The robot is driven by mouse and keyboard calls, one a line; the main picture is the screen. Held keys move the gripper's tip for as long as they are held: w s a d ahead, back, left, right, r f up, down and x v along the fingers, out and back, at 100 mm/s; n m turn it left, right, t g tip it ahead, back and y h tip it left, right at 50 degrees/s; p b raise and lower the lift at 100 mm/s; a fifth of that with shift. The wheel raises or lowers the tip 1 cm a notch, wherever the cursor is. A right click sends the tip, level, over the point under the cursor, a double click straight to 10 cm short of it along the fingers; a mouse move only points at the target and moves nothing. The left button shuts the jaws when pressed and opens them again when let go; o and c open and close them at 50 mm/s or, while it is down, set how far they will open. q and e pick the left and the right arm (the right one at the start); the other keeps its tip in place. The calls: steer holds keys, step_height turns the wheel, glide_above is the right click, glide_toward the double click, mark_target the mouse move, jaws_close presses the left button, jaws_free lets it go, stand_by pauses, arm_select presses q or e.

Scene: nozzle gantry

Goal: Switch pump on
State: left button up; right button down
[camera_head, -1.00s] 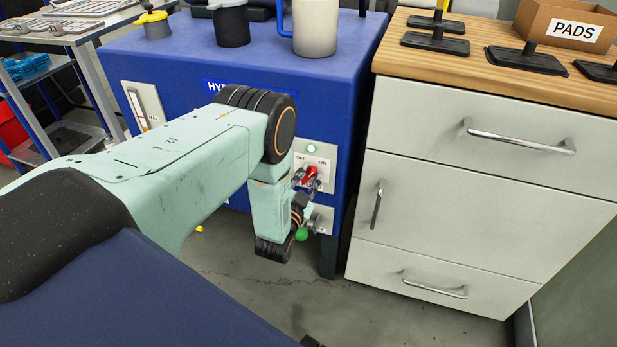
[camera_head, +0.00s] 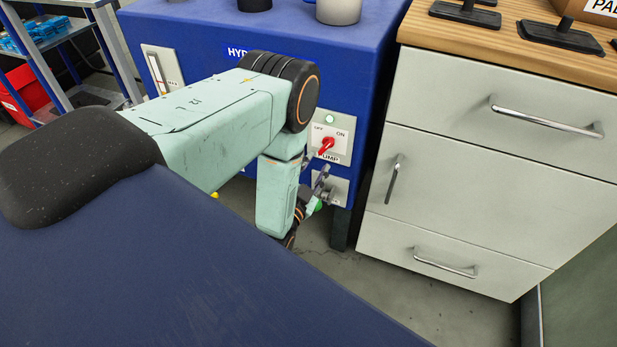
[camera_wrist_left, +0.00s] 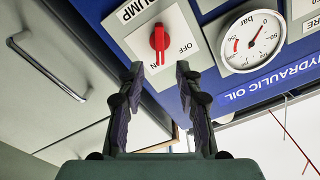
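The pump switch (camera_head: 327,146) is a red knob on a white plate marked OFF at left and ON at right, on the front of the blue hydraulic unit (camera_head: 345,75). Its handle slants from upper right to lower left. In the left wrist view the knob (camera_wrist_left: 159,43) has one end by the ON label; OFF is to its right. My left gripper (camera_head: 321,184) is just below the switch plate, apart from the knob. In the left wrist view its fingers (camera_wrist_left: 159,72) are spread with nothing between them. My right gripper is in neither view.
A pale green lamp (camera_head: 330,119) sits above the switch. A green knob (camera_head: 318,206) is close to my left gripper. A pressure gauge (camera_wrist_left: 252,40) is beside the switch. A drawer cabinet (camera_head: 470,180) stands close at right.

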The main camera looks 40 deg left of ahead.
arm_select(q)
steer(key=shift+v, duration=2.2)
